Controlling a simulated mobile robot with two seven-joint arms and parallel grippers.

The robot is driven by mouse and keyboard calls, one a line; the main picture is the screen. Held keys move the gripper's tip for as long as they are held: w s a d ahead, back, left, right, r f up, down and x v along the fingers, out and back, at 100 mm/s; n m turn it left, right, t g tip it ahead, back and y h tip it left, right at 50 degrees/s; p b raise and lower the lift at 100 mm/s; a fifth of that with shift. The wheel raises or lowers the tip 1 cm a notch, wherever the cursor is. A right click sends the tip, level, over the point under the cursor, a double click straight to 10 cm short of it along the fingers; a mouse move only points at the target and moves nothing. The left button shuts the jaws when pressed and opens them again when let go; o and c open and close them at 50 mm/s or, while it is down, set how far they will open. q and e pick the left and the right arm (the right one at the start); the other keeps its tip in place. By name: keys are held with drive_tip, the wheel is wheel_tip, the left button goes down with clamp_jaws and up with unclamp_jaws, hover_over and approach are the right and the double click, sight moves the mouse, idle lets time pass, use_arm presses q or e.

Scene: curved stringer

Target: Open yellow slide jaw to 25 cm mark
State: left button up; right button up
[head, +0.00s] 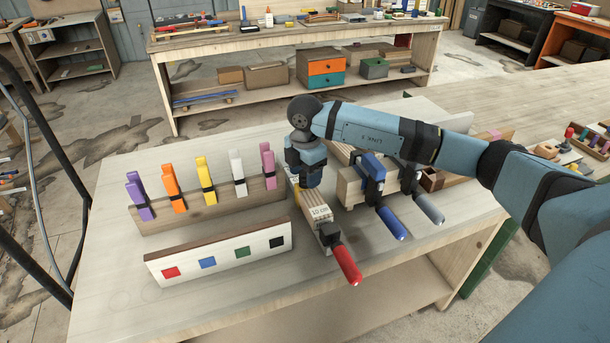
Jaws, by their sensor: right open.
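My right gripper (306,178) points down over the far part of a long bar clamp with a red handle (346,264). The clamp lies on the workbench (120,290) and carries a white label (320,212) that seems to read 10 cm. The gripper hides the clamp's far end, and I cannot tell whether its fingers touch it. A yellow clamp (204,178) stands upright on the wooden rack at the left, apart from the gripper. My left gripper is not in view.
The wooden rack (222,208) also holds purple, orange, white and pink clamps. A white board (220,255) with coloured squares stands in front of it. Clamps with blue (392,223) and grey (427,208) handles sit to the right. The bench's front left is clear.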

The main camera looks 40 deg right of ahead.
drive_tip(key=shift+f, duration=0.7)
